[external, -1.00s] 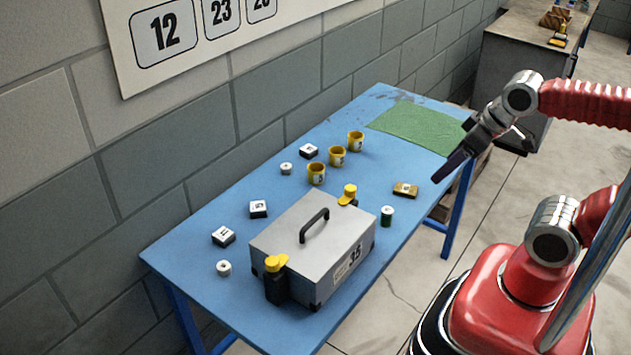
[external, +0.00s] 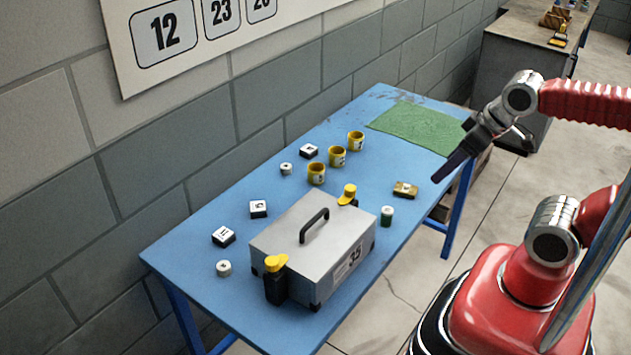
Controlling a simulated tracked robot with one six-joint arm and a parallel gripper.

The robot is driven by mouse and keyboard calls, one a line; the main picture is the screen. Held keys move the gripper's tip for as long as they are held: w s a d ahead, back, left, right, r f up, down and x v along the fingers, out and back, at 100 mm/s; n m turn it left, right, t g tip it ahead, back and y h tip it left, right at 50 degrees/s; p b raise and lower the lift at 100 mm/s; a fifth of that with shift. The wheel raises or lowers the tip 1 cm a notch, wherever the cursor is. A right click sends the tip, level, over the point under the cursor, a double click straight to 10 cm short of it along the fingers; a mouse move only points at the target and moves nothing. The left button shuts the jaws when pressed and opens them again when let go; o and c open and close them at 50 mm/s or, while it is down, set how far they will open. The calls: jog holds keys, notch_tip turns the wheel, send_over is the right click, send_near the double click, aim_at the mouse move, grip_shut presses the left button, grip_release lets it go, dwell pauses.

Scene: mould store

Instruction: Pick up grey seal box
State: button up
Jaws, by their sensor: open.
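A large grey box (external: 292,240) with a black top handle, yellow-topped black latches and a label reading 35 sits closed on the near part of the blue table (external: 190,285). It is the only large grey box in view; I cannot read the word seal on it. My gripper (external: 447,168) is open and empty, in the air near the table's right edge, up and to the right of the grey box and clear of it. The fingers overlap in this view, so their gap is hard to see.
Small white-topped boxes (external: 258,208), a brown-yellow box (external: 405,189), white rolls (external: 223,268) and a green cylinder (external: 387,215) stand around the grey box. Several yellow cups (external: 317,173) stand behind it. A green mat (external: 415,127) covers the far end. A block wall (external: 160,175) runs along the left.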

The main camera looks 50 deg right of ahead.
jog(key=shift+r, duration=0.1)
jog(key=w+d+n+g+h, duration=0.15)
jog(key=w+n, duration=0.25)
jog(key=w, duration=0.6)
jog(key=w+d+r+n+g+h, duration=0.1)
jog(key=w+n+h, duration=0.15)
jog(key=w, duration=0.65)
jog(key=w+d+n+g+h, duration=0.15)
jog(key=w+n, duration=0.25)
jog(key=w, duration=0.6)
jog(key=w+a+f+n+h, duration=0.1)
jog(key=w+f+n+h, duration=0.1)
jog(key=w+f, duration=0.4)
jog(key=w+a+f+n+h, duration=0.1)
jog(key=w+f+n+h, duration=0.1)
jog(key=w+f+n, duration=0.2)
jog(key=w+f+n+h, duration=0.2)
jog(key=w+f+n, duration=0.1)
jog(key=w+f, duration=0.7)
jog(key=shift+w+a+n+t+h, duration=0.25)
jog(key=shift+w+a+n+t, duration=0.1)
jog(key=shift+w+a+t, duration=0.05)
jog(key=shift+d, duration=0.1)
send_near(307, 150)
jog(key=x, duration=0.4)
jog(key=shift+f, duration=0.1)
